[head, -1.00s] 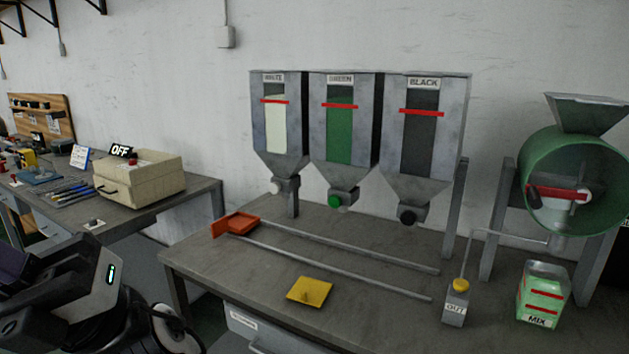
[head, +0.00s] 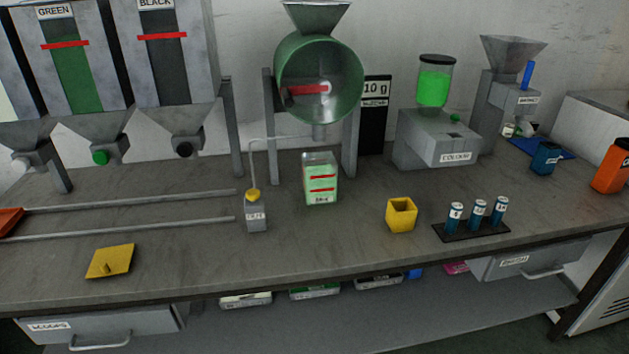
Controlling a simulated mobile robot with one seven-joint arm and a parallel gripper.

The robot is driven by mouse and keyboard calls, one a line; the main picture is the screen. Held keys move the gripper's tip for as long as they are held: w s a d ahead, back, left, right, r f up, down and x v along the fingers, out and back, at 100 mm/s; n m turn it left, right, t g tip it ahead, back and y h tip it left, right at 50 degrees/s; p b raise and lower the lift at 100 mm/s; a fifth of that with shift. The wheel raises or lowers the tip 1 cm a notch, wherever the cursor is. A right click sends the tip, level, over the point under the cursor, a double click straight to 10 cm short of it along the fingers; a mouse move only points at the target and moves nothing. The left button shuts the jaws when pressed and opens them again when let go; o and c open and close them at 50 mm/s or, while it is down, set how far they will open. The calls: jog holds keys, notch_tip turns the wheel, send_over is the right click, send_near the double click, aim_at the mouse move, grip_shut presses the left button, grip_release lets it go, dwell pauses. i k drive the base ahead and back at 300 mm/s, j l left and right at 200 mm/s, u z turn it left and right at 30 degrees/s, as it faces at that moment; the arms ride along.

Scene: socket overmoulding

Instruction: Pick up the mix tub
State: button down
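The mix tub (head: 320,180) is a pale green, clear-topped box with red bands and a label on its front. It stands upright on the grey bench below the green mixer drum (head: 318,80), under the drum's outlet. Its front and open-looking top are unobstructed in the head view. My gripper is not in view.
A small grey box with a yellow knob (head: 255,212) and a thin bent pipe stands left of the tub. A yellow cup (head: 401,215) and a black rack (head: 470,231) with blue vials stand to the right. Bench (head: 330,240) in front of the tub is clear.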

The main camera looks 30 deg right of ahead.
aim_at(320, 169)
jog(key=l+z, duration=0.1)
jog(key=z, duration=1.25)
jog(key=i+l+z, duration=0.1)
jog(key=i, duration=0.25)
jog(key=i+l+z, duration=0.1)
jog(key=i, duration=0.25)
